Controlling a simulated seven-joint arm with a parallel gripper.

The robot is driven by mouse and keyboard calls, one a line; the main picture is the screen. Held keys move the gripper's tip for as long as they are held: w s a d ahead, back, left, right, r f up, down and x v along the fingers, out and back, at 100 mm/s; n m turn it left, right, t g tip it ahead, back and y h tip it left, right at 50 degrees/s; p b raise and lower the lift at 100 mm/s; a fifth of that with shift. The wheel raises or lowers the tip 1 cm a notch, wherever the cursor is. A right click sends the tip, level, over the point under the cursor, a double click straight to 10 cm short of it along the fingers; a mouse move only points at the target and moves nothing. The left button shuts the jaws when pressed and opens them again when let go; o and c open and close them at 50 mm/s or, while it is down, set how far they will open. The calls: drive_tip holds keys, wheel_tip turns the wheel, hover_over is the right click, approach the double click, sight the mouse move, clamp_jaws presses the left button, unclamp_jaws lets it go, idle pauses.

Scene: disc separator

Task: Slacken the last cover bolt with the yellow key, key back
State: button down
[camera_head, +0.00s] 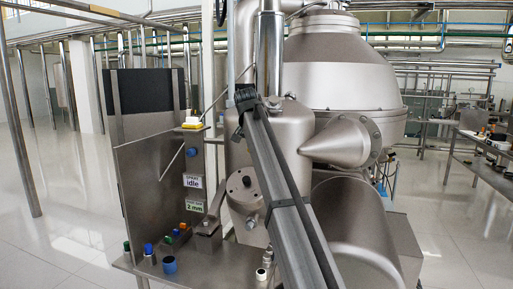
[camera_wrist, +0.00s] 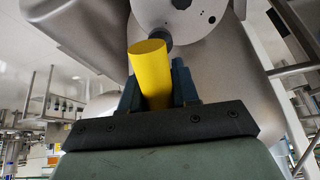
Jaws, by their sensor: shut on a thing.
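In the wrist view, my gripper (camera_wrist: 156,88) is shut on the yellow key (camera_wrist: 151,72), whose plain cylindrical yellow body sticks out beyond the dark blue fingers. The round grey cover (camera_wrist: 203,14) is just ahead, at the top edge, with a dark knob at its middle. A dark bolt (camera_wrist: 160,36) on its lower rim shows partly behind the key's upper end. I cannot tell whether the key touches it. In the head view, the cover (camera_head: 236,189) is on the front of the machine, partly behind a grey bar. My gripper and the key do not show there.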

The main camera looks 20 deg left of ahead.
drive_tip(key=m, duration=0.4)
drive_tip(key=shift+m, duration=0.4)
drive_tip(key=m, duration=0.4)
drive_tip(key=shift+f, duration=0.1)
drive_tip(key=shift+w+f, duration=0.4)
drive_tip(key=shift+f, duration=0.2)
drive_tip(key=shift+w+f, duration=0.1)
drive_tip(key=shift+f, duration=0.1)
idle(0.5)
drive_tip(key=shift+w+f, duration=0.2)
drive_tip(key=shift+f, duration=0.1)
idle(0.4)
